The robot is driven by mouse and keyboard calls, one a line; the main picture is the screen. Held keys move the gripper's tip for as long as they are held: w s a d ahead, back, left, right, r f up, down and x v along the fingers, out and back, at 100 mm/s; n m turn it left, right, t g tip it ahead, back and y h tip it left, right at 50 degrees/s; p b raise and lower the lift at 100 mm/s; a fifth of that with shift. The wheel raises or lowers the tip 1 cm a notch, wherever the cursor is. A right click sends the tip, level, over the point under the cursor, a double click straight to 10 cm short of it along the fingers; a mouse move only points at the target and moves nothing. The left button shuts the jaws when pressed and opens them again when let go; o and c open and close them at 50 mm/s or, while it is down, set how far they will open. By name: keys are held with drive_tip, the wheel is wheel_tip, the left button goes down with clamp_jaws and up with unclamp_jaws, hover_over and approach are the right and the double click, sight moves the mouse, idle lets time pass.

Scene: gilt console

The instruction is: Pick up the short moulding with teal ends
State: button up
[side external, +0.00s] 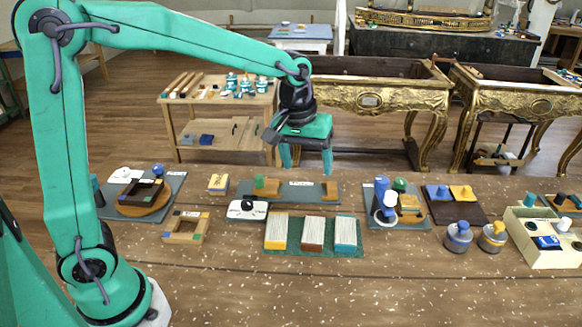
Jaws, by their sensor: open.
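I cannot surely pick out a short moulding with teal ends at this size. A green mat (312,253) near the front middle bears three pale ribbed blocks. One has a yellow front (276,232), one a brown front (313,233) and one a teal front (345,234). Behind it lies a grey board (292,193) with a green-and-wood piece (267,187) at its left and a brown block (330,191) at its right. My gripper (306,168) is open and points down, seen above and behind the grey board. I see nothing between its fingers.
A small wooden frame (186,228) and a round wooden disc with a dark square (142,197) are at left. Two lidded jars (458,237) (492,237) and a cream box (543,240) stand at right. The front of the speckled table (300,292) is clear.

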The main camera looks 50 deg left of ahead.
sight(346, 230)
drive_tip(key=w+d+f+n, duration=0.1)
drive_tip(key=w+d+f, duration=0.1)
drive_tip(key=w+f, duration=0.1)
drive_tip(key=w+d+f+n+g, duration=0.1)
drive_tip(key=w+f, duration=0.2)
drive_tip(key=f, duration=0.2)
drive_tip(key=w+d+f+n+g, duration=0.1)
drive_tip(key=w+d+f, duration=0.1)
drive_tip(key=f, duration=0.2)
drive_tip(key=shift+w+d+f, duration=0.3)
drive_tip(key=shift+w+d, duration=0.05)
drive_tip(key=shift+w, duration=0.05)
drive_tip(key=shift+s+d+f, duration=0.1)
drive_tip(key=shift+d+f, duration=0.05)
drive_tip(key=shift+f, duration=3.75)
drive_tip(key=c, duration=1.1)
drive_tip(key=shift+r, duration=0.15)
drive_tip(key=shift+r, duration=0.55)
drive_tip(key=r, duration=0.3)
drive_tip(key=shift+s+d+r, duration=0.1)
drive_tip(key=shift+s+d, duration=0.05)
drive_tip(key=shift+d, duration=0.1)
drive_tip(key=s+d+r, duration=0.4)
drive_tip(key=s+d, duration=0.1)
drive_tip(key=s+d+r, duration=0.2)
drive_tip(key=d, duration=0.1)
drive_tip(key=shift+s+r, duration=0.25)
drive_tip(key=shift+s, duration=0.15)
